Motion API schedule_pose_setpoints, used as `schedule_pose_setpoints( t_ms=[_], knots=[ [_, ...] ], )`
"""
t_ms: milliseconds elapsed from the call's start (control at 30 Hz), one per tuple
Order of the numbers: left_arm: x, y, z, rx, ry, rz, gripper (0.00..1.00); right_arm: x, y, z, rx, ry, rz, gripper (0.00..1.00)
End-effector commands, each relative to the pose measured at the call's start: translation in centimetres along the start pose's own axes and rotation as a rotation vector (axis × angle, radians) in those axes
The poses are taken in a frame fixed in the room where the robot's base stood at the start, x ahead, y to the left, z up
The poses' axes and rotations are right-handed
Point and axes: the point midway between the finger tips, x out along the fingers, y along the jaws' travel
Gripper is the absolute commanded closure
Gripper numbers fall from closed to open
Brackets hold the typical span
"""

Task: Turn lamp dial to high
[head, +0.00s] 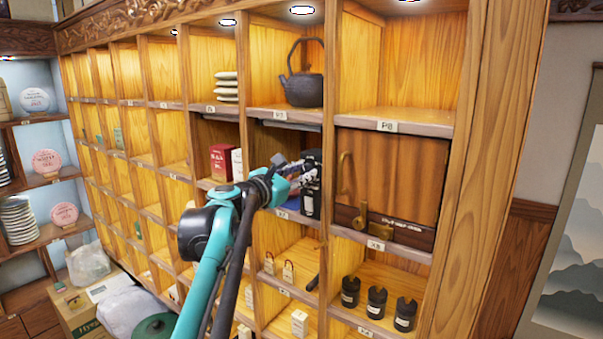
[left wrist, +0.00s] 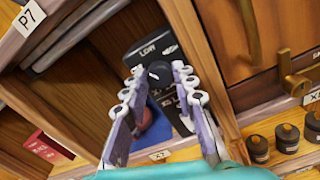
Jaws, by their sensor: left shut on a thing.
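The lamp's black control panel (left wrist: 140,38) stands in a cubby, with white lettering reading LOW on its upper part; other lettering is partly covered or too small to read. A round black dial (left wrist: 159,72) sits on the panel, between the fingertips of my left gripper (left wrist: 159,75). The gripper is shut on the dial, one finger on each side. In the head view my left gripper (head: 292,178) reaches into the cubby and covers much of the black panel (head: 311,203); the dial is hidden there. My right gripper is in neither view.
Wooden cubby walls stand close on both sides. A red box (head: 220,163) is in the cubby to the left. A wooden door with a brass latch (head: 362,216) is to the right. A dark teapot (head: 304,78) stands above, and several black jars (head: 376,302) stand below right.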

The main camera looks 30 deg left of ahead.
Motion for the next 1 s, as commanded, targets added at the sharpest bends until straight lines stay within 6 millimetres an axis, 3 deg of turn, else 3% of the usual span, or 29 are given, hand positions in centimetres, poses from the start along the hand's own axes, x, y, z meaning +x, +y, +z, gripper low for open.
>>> schedule_pose_setpoints(
  t_ms=[1000],
  knots=[
    [0.0,-0.07,-0.04,0.965,0.0,0.0,1.0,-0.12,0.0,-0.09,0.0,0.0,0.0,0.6]
  ],
)
